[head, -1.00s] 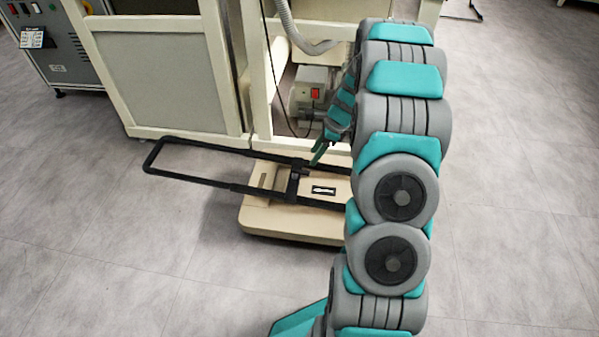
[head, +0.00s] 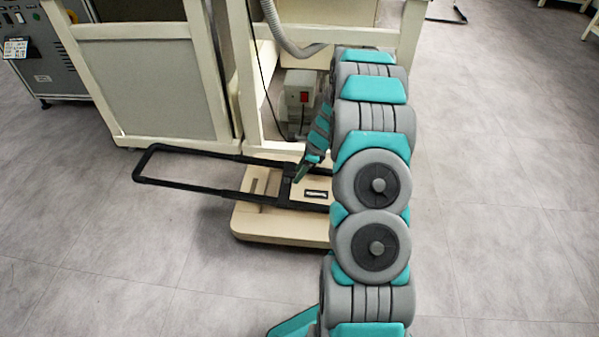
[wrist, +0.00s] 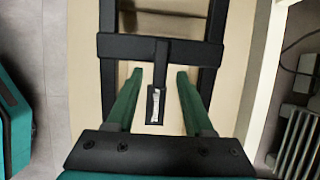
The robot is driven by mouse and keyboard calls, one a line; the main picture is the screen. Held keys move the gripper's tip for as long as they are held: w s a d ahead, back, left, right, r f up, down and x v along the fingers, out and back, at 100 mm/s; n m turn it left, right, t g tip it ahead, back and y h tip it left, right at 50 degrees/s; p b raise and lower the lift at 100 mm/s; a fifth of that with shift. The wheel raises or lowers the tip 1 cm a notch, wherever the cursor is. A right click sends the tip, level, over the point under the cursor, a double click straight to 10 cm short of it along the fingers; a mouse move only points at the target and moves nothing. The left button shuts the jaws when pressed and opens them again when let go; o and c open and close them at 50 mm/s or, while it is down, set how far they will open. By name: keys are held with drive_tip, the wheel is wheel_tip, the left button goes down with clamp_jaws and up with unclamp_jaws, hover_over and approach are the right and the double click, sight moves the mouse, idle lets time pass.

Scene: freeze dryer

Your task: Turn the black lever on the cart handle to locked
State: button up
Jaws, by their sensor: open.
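The black cart handle (head: 190,187) is a long U-shaped frame lying almost flat over the beige cart (head: 283,232). In the wrist view the handle's crossbar (wrist: 125,47) runs across its two rails. The black lever (wrist: 161,66) is a short bar reaching from the crossbar's middle toward my gripper. My gripper (wrist: 160,76) is open, with one green finger on each side of the lever's end and a gap on both sides. In the head view my gripper (head: 300,176) points down at the crossbar; its fingertips partly hide the lever there.
A black label plate (wrist: 155,106) with a pale mark is on the cart top, between my fingers in the wrist view. A cream frame (head: 236,100) with a hose and a grey motor box (head: 299,92) stands close behind the cart. Floor in front is clear.

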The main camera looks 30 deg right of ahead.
drive_tip(key=shift+c, duration=0.4)
clamp_jaws()
idle(0.4)
drive_tip(key=shift+w+a+r+n+g+h+p, duration=0.2)
drive_tip(key=shift+w+n+g, duration=0.65)
drive_tip(key=shift+n, duration=2.15)
drive_tip(key=shift+w+a+f+n+g+h+p, duration=0.25)
drive_tip(key=shift+w+n+g, duration=0.6)
drive_tip(key=shift+n, duration=2.15)
drive_tip(key=shift+w+a+r+n+g+y+p, duration=0.1)
drive_tip(key=shift+w+r+n+g+p, duration=0.5)
drive_tip(key=shift+n, duration=2.4)
drive_tip(key=shift+w+f, duration=0.35)
